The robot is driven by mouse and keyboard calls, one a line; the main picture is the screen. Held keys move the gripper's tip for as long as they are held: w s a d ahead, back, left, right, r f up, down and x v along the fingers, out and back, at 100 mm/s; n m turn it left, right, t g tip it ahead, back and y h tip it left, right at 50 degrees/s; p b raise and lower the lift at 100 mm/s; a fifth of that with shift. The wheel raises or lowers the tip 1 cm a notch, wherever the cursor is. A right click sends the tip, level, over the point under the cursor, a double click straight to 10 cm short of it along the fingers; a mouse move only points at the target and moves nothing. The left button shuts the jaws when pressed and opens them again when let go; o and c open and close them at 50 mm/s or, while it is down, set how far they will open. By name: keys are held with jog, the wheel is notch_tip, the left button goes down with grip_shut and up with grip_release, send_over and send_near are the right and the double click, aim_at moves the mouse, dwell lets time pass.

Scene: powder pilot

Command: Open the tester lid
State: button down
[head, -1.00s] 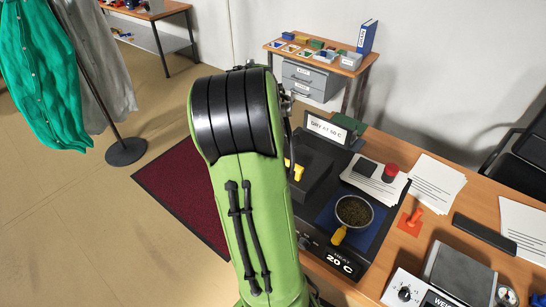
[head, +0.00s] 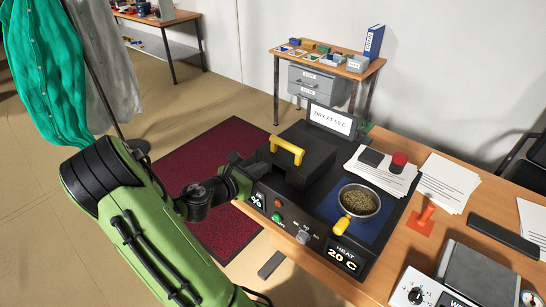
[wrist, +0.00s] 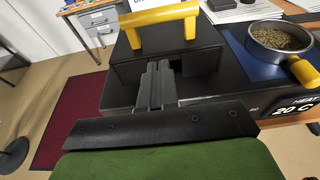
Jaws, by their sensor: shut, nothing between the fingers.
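The tester (head: 262,190) is a black unit on the wooden desk, with a % display, buttons and a knob on its front. Its black lid (head: 318,156) lies flat and looks shut, with a yellow bar handle (head: 287,150) on top. In the wrist view the yellow handle (wrist: 160,15) crosses the top, above the lid's front (wrist: 125,72). My gripper (head: 236,165) is at the tester's left front side. In the wrist view my gripper (wrist: 158,72) has its fingers together and empty, below the handle and in front of the lid. Whether the fingertips touch it is unclear.
A sign (head: 330,121) stands behind the lid.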

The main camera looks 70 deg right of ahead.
aim_at(284, 145)
jog(key=x, duration=0.4)
jog(key=shift+s, duration=0.1)
jog(key=shift+s+d+r, duration=0.3)
jog(key=shift+d+r, duration=0.25)
jog(key=shift+d, duration=0.15)
jog(key=shift+s+d+r, duration=0.25)
jog(key=shift+d+r, duration=0.25)
jog(key=shift+d, duration=0.15)
jog(key=r+p, duration=0.1)
jog(key=p, duration=0.2)
jog(key=shift+s+d+r+y, duration=0.1)
jog(key=shift+d+r+y, duration=0.15)
jog(key=shift+r+y, duration=0.15)
jog(key=shift+p, duration=0.45)
